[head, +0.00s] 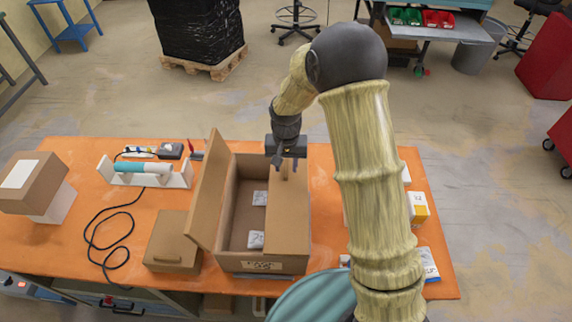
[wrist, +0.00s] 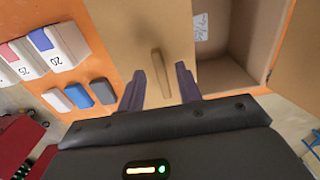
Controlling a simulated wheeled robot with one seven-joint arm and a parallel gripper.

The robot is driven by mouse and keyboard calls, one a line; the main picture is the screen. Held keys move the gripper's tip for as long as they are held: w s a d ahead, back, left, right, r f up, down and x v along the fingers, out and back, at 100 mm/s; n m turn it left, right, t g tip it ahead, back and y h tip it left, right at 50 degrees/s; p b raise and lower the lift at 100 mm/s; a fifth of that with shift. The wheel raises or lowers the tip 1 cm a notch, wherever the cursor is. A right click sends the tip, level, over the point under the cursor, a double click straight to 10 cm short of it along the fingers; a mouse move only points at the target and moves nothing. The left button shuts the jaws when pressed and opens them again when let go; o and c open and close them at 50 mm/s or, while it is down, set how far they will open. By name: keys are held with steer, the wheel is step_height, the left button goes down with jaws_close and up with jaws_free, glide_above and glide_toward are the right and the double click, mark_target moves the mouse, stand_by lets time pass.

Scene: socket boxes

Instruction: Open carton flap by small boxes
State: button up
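The brown carton (head: 262,264) stands on the orange table. Its left flap (head: 207,190) is raised and leans outward. Its right flap (head: 288,215) lies flat over the right part of the opening; this flap (wrist: 125,30) fills the middle of the wrist view and has a small bar handle (wrist: 160,73). My gripper (head: 286,166) is above the far end of the right flap. In the wrist view my gripper (wrist: 160,76) is open, with one finger on each side of the handle; I cannot tell whether they touch it. Small white boxes (wrist: 55,50) stand beside this flap.
White packets (head: 257,239) lie inside the carton. A small brown box (head: 172,241), a black cable (head: 100,228) and a white holder with a blue tube (head: 146,172) are to the left. My arm hides part of the table's right side.

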steer(key=shift+f, duration=0.9)
jaws_close()
